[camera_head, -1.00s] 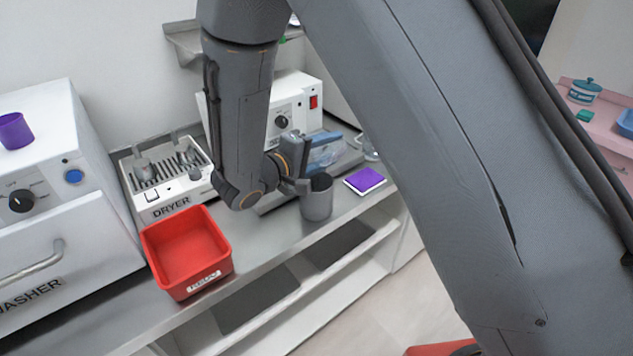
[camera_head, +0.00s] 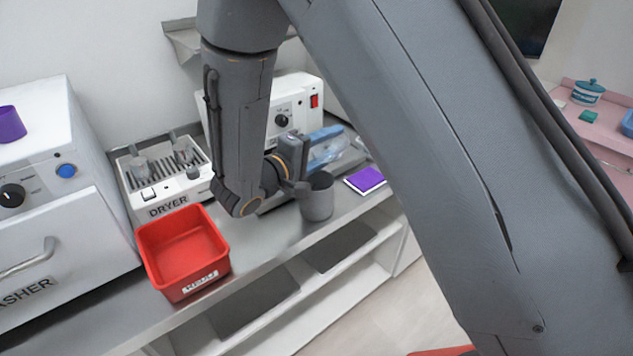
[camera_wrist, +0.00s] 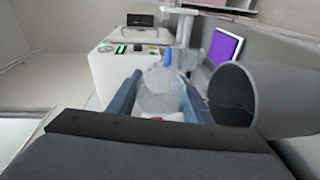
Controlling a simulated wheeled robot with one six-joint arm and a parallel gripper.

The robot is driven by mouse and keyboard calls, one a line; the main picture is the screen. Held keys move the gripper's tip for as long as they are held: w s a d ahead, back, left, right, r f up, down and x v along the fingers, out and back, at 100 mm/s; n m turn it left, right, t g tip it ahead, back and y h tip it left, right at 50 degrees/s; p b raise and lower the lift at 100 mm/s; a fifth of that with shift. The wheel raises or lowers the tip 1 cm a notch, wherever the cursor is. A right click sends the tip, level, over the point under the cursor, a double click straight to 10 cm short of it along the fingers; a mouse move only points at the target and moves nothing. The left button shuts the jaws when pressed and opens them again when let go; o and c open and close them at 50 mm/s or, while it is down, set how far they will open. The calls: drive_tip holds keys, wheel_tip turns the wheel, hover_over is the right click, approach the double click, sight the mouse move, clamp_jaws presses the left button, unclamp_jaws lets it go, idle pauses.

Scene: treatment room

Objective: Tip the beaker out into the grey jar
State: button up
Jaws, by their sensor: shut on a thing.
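The grey jar (camera_head: 316,203) stands upright on the steel counter, just right of my gripper (camera_head: 300,188) in the head view. In the wrist view the jar (camera_wrist: 226,100) is at the right, its dark open mouth close beside the fingers. My gripper (camera_wrist: 160,100) is shut on a clear, see-through vessel, which I take for the beaker (camera_wrist: 160,82); it sits between the two blue-grey fingers. A small red spot shows low between the fingers. In the head view the beaker cannot be made out clearly, and its contents cannot be told.
A red tray (camera_head: 182,262) stands on the counter left of my arm, before the white dryer (camera_head: 165,205). The washer (camera_head: 60,190) with a purple cup (camera_head: 10,124) is far left. A purple-topped pad (camera_head: 365,180) lies right of the jar. A white device (camera_head: 300,100) stands behind.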

drive_tip(key=shift+b, duration=0.65)
drive_tip(key=shift+s+r+t+h+b, duration=0.1)
drive_tip(key=shift+r+t+h+b, duration=0.6)
drive_tip(key=shift+r, duration=1.15)
drive_tip(key=shift+f+t+h+b, duration=0.1)
drive_tip(key=shift+t+h+b, duration=0.2)
drive_tip(key=shift+b, duration=0.1)
